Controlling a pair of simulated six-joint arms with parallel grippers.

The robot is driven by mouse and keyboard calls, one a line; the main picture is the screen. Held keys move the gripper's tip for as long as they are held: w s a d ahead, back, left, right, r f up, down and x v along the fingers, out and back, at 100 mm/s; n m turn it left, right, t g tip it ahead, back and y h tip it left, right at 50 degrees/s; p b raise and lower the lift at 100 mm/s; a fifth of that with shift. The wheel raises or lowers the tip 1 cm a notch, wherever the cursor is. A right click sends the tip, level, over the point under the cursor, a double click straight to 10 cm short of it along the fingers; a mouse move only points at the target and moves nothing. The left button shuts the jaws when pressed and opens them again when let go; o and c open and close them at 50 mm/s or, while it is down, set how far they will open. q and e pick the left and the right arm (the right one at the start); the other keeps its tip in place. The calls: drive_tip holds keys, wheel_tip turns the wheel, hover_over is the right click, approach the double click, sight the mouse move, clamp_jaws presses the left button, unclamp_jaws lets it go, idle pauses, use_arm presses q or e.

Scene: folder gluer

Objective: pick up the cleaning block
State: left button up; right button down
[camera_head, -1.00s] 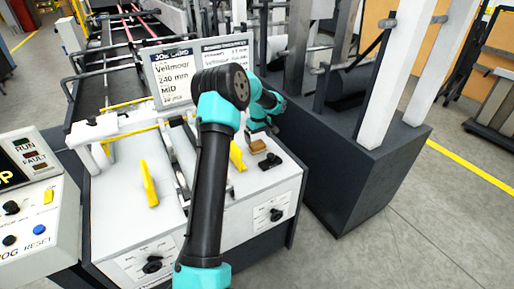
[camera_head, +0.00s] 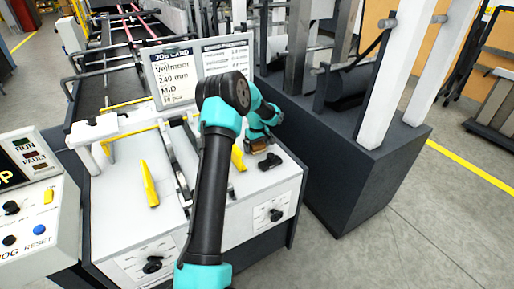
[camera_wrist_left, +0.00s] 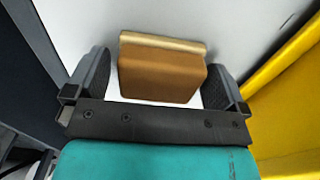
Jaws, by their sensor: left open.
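The cleaning block (camera_wrist_left: 160,75) is a brown block with a paler tan strip along its far edge. It lies on the white machine top, and in the head view it shows small (camera_head: 260,147) near the right edge of that top. My left gripper (camera_wrist_left: 158,80) is open, with one dark finger on each side of the block. A narrow gap shows beside each finger. In the head view the left gripper (camera_head: 259,142) is over the block and partly hides it. The right gripper is not in view.
A yellow lever (camera_head: 238,157) stands just left of the gripper, and a yellow part also fills the right of the wrist view (camera_wrist_left: 292,95). A black knob part (camera_head: 270,161) lies in front of the block. A dark machine base (camera_head: 350,165) stands to the right.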

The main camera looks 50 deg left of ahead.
use_arm(q)
drive_tip(key=shift+c, duration=0.3)
drive_tip(key=c, duration=0.8)
wheel_tip(320, 180, up, 10)
drive_tip(key=shift+r, duration=0.1)
idle(0.3)
